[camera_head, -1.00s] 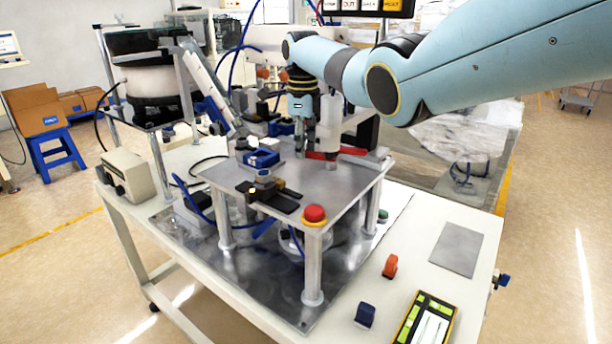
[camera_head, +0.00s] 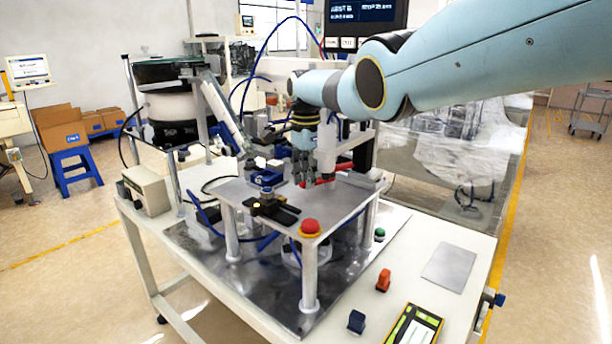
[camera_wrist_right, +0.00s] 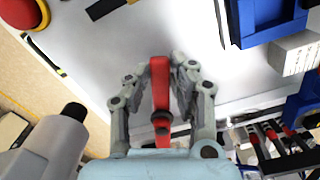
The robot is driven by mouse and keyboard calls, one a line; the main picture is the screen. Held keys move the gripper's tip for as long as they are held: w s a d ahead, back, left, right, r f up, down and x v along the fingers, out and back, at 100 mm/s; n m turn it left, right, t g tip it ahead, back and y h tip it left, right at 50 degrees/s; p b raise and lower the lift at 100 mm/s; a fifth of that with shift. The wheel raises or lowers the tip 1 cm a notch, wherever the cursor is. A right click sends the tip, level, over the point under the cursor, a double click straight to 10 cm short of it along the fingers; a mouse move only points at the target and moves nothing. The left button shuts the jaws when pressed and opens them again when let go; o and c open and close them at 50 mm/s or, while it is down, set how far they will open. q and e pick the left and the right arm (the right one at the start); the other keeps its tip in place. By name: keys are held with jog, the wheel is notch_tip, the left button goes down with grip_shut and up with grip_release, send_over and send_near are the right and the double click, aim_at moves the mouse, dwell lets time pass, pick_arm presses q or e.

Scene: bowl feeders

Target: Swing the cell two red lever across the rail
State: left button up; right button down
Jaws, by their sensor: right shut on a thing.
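The red lever (camera_head: 318,182) lies low over the grey metal plate (camera_head: 335,203) of the raised fixture, partly hidden by my right gripper. My right gripper (camera_head: 304,181) points down at the back of this plate. In the right wrist view the lever (camera_wrist_right: 160,88) stands between the two fingers of the gripper (camera_wrist_right: 164,72), which are closed on it. The lever's dark round pivot (camera_wrist_right: 161,121) shows near the gripper's palm. The rail cannot be made out clearly. My left gripper is not in view.
A red mushroom button (camera_head: 310,226) stands at the plate's front corner. A grey cylinder (camera_head: 326,152) rises close beside my gripper. A blue block (camera_head: 267,178) sits to its left.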

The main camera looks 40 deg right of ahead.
jog(key=shift+s+n, duration=0.35)
jog(key=shift+n, duration=0.35)
jog(key=c, duration=1.2)
grip_release()
jog(key=shift+o, duration=0.2)
notch_tip(320, 180, up, 12)
